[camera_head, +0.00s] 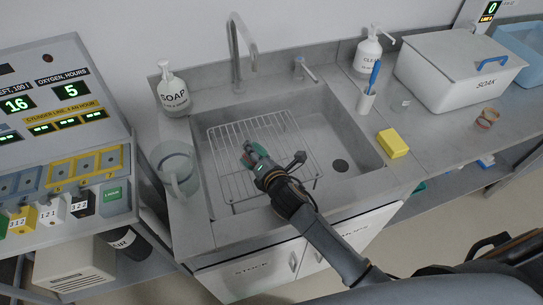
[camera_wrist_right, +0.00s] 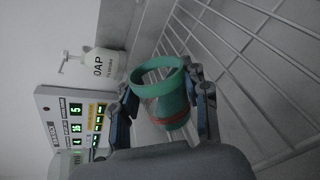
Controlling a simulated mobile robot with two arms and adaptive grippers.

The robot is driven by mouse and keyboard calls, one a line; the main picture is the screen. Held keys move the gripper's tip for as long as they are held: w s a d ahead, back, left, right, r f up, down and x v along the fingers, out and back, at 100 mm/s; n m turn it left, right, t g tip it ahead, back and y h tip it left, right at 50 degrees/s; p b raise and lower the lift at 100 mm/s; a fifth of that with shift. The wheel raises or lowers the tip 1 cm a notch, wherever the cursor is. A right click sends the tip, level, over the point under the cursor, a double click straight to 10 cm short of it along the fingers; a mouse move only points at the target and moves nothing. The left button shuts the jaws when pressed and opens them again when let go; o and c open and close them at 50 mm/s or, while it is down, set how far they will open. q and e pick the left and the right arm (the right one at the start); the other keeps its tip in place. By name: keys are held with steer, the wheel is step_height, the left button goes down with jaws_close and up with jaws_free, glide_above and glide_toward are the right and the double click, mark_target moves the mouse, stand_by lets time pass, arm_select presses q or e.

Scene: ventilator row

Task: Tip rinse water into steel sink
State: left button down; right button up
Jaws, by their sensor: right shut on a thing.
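The steel sink (camera_head: 196,165) is in the middle of the counter, with a wire rack (camera_head: 228,138) in it and a drain hole at its right. My right gripper (camera_head: 262,163) is over the rack, inside the sink's outline. It is shut on a green cup (camera_wrist_right: 172,98) with a thick rim and a red band. The cup lies between the two fingers (camera_wrist_right: 165,100) in the right wrist view, its open mouth showing. In the head view only a bit of green shows beyond the gripper. I see no water in the cup and cannot tell its tilt. My left gripper is not in view.
A tall tap (camera_head: 236,55) stands behind the sink. A soap bottle (camera_head: 173,92) and a clear jug (camera_head: 175,165) stand at its left. A yellow sponge (camera_head: 392,143), a brush holder (camera_head: 366,101) and a white soak box (camera_head: 440,80) are at its right.

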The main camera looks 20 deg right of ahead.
steer(key=shift+d+f+m+g+y, duration=0.1)
steer(key=shift+f+m+g+y, duration=0.25)
steer(key=shift+f+m, duration=0.2)
stand_by(0.7)
steer(key=shift+w+d+r+m+y, duration=0.15)
steer(key=shift+r+m+y, duration=0.1)
steer(key=shift+m+y, duration=0.3)
stand_by(0.9)
steer(key=shift+w+d+r+m+g, duration=0.2)
steer(key=shift+d+m+g, duration=0.15)
steer(key=shift+d+m, duration=0.35)
stand_by(0.9)
steer(key=shift+d+f+m+y, duration=0.15)
steer(key=shift+f+m+y, duration=0.45)
steer(key=shift+f, duration=0.05)
stand_by(1.0)
steer(key=shift+w+r+m, duration=0.1)
steer(key=shift+m, duration=0.2)
stand_by(0.6)
steer(key=shift+a+r+n+h, duration=0.4)
steer(key=shift+r+n, duration=0.2)
steer(key=shift+n, duration=0.3)
steer(key=shift+s+a+f+n+h, duration=0.15)
steer(key=shift+s+a+n+h, duration=0.15)
